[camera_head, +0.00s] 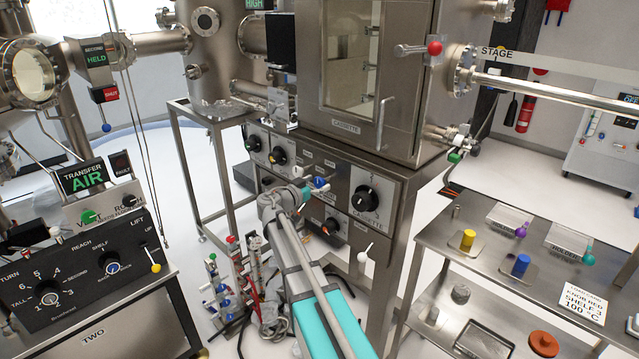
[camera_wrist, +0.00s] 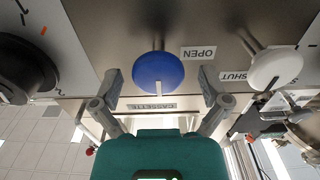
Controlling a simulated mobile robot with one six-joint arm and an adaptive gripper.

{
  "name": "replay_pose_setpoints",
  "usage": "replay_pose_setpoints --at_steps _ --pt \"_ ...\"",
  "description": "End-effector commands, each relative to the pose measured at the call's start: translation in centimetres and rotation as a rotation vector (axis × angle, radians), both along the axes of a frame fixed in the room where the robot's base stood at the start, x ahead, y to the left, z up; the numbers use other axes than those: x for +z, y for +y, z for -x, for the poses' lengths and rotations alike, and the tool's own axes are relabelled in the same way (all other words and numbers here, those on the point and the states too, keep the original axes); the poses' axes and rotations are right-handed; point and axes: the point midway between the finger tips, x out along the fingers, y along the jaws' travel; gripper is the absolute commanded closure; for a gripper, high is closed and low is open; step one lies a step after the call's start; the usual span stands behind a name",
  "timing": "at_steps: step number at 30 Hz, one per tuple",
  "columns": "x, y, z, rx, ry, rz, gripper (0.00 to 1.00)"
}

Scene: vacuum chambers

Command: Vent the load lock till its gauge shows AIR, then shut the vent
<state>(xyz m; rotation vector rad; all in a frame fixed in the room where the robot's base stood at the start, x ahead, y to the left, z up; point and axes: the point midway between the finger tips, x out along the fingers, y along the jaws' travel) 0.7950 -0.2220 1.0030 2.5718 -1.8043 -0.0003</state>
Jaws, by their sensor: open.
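A white knob (camera_wrist: 276,71) sits beside the blue one, with OPEN and SHUT labels near. One gauge (camera_head: 85,178) reads TRANSFER AIR in green. I cannot tell which gauge is the load lock's.
A large black CASSETTE dial (camera_head: 364,199) is right of my gripper. A windowed steel chamber (camera_head: 402,80) with a red-ball lever (camera_head: 434,48) stands above. A steel table (camera_head: 470,262) at right carries coloured-knob items. A black control panel (camera_head: 80,270) is at left.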

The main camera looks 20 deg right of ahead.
Motion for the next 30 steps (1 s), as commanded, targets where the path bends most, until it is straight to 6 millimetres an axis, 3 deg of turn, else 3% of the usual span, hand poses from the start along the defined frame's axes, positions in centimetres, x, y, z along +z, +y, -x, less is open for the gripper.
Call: replay_pose_setpoints --at_steps 12,25,30 --pt "0.0 -0.4 -0.15 0.0 0.0 0.0 0.06" --pt "0.01 -0.37 -0.18 0.001 0.0 0.0 0.86" --pt "0.02 -0.53 -0.22 0.001 0.004 0.003 0.87"
